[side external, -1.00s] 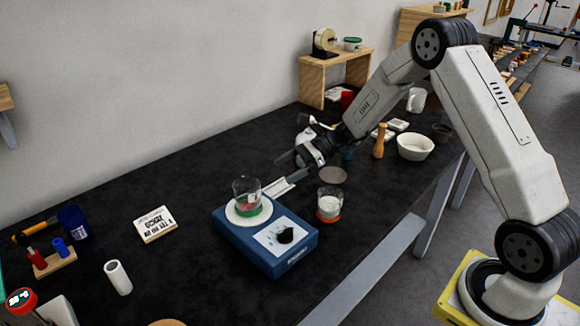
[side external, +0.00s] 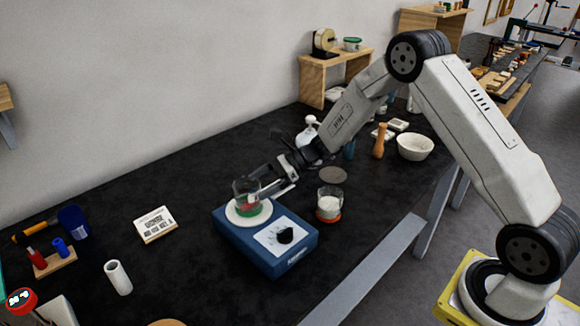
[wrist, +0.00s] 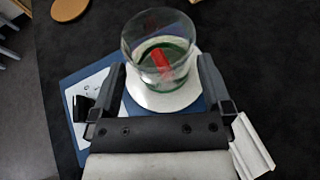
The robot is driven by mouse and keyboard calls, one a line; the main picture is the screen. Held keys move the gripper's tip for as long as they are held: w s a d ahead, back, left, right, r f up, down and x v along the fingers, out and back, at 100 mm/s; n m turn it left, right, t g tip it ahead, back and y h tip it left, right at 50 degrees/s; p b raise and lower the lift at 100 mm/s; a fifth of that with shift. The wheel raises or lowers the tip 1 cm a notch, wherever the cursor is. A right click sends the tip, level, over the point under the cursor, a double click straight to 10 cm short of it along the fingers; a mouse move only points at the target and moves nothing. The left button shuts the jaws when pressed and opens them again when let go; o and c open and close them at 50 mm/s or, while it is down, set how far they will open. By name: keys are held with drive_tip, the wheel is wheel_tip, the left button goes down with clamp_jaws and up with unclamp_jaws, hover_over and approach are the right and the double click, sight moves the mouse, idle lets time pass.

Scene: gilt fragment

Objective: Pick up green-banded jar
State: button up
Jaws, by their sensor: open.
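The green-banded jar (side external: 246,194) is clear glass with a green band low down and something red showing in it. It stands upright on the round white plate (side external: 237,218) of the blue scale (side external: 290,262). My gripper (side external: 262,182) is at the jar's right side in the side view. In the wrist view the jar (wrist: 160,52) is just ahead of my gripper (wrist: 161,72), between the lines of the two open fingers. The fingers are not closed on it. Whether a fingertip touches the glass I cannot tell.
An orange-banded jar (side external: 329,204) with white contents stands right of the scale. A white tray-like piece (wrist: 252,145) lies close beside my right finger in the wrist view. The black bench between is clear.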

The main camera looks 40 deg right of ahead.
sight(247, 189)
drive_tip(key=shift+x, duration=2.1)
drive_tip(key=shift+r, duration=0.15)
drive_tip(key=c, duration=1.1)
drive_tip(key=shift+r, duration=0.25)
